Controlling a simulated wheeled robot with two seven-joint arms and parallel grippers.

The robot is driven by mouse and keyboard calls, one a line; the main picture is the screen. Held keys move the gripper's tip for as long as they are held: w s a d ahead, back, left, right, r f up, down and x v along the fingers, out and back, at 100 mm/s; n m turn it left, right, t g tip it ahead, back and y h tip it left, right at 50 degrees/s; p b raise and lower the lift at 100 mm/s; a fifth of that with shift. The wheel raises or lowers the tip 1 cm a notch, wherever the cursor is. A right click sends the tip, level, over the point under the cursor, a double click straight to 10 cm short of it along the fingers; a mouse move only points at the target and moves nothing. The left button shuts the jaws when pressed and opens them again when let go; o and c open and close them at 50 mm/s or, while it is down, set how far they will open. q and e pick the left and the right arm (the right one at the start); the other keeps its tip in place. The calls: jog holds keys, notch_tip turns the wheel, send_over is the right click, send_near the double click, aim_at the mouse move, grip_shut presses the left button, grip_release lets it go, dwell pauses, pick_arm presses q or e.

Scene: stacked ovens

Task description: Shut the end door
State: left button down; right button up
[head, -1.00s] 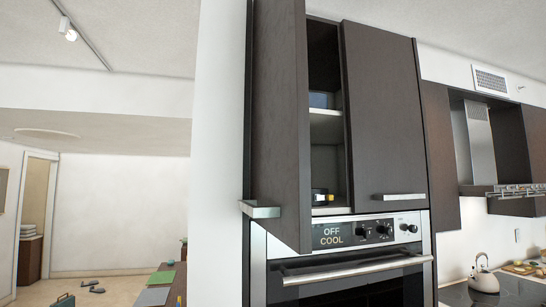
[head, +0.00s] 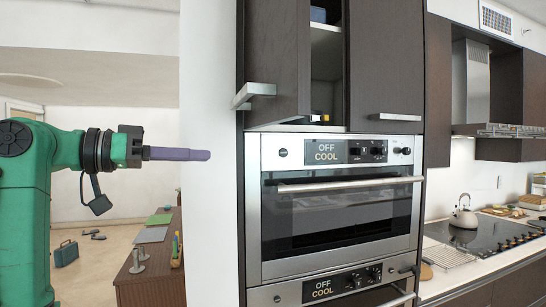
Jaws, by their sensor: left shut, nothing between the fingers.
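The end door (head: 278,62) is the dark left door of the cupboard above the ovens. It stands partly open, swung out to the left, and a gap shows shelves inside. Its metal handle (head: 254,93) is at its lower left edge. The right door (head: 385,60) of the same cupboard is closed, with its handle (head: 396,117) low down. My left gripper (head: 208,155), with purple fingers, is shut and empty. It points right, left of the door handle and lower in the picture, apart from it. My right gripper is out of view.
Stacked ovens (head: 340,226) stand below the cupboard, the upper one with a long bar handle (head: 350,185). A white wall (head: 212,230) is left of the ovens. A hob with a kettle (head: 463,213) is on the right. A wooden desk (head: 152,270) stands at the lower left.

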pick_arm(q)
jog(key=s+r+m+g+h, duration=0.25)
jog(key=s+r+m, duration=0.25)
jog(key=s+r, duration=0.9)
jog(key=p, duration=0.2)
send_near(294, 71)
jog(key=p+x, duration=0.1)
jog(key=x, duration=0.1)
jog(key=p+x, duration=0.1)
jog(key=x, duration=0.1)
jog(key=p+x, duration=0.1)
jog(key=x, duration=0.1)
jog(key=shift+s+d+r, duration=0.15)
jog(key=shift+d+r, duration=0.05)
jog(key=shift+r, duration=0.1)
jog(key=shift+w+d+f, duration=0.2)
jog(key=shift+w+d, duration=0.1)
jog(key=shift+s+a, duration=0.1)
